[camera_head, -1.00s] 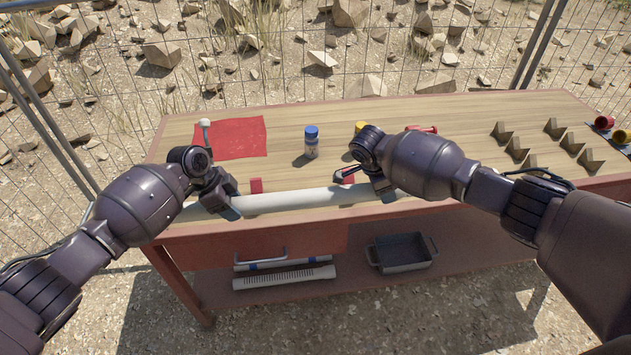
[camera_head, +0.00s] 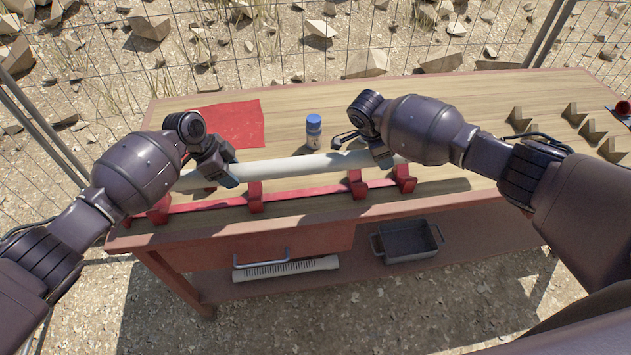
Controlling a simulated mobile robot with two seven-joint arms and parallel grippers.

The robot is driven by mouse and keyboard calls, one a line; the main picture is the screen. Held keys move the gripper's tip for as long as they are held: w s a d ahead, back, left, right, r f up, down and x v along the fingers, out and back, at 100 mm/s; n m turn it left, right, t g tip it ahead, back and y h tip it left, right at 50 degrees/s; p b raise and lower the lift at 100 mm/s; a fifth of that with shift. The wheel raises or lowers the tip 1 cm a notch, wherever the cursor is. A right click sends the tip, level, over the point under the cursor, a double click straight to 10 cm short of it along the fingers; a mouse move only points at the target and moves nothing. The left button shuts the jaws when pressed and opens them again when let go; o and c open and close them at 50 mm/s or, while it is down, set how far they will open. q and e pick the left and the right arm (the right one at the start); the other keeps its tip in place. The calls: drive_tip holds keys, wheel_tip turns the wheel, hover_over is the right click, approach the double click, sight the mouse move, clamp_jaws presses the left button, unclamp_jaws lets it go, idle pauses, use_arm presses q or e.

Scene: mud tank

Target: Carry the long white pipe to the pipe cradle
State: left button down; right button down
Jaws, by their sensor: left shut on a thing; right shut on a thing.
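The long white pipe (camera_head: 302,168) runs across the front half of the table. My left gripper (camera_head: 218,167) is shut on it near its left end, and my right gripper (camera_head: 379,152) is shut on it near its right end. The pipe appears held just above and behind a long red rack (camera_head: 320,193) with several upright red supports; whether it touches them I cannot tell. Several wooden V-notched blocks (camera_head: 575,113) stand in two rows at the table's right side. I cannot tell for sure which of these is the pipe cradle.
A blue-capped jar (camera_head: 314,130) stands behind the pipe. A red cloth (camera_head: 240,122) lies at the back left of the table (camera_head: 450,95). A grey tray (camera_head: 405,240) and a white slotted piece (camera_head: 290,267) lie on the lower shelf. The back middle of the table looks clear.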

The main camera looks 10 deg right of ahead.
sight(366, 153)
use_arm(q)
drive_tip(key=shift+s, duration=0.1)
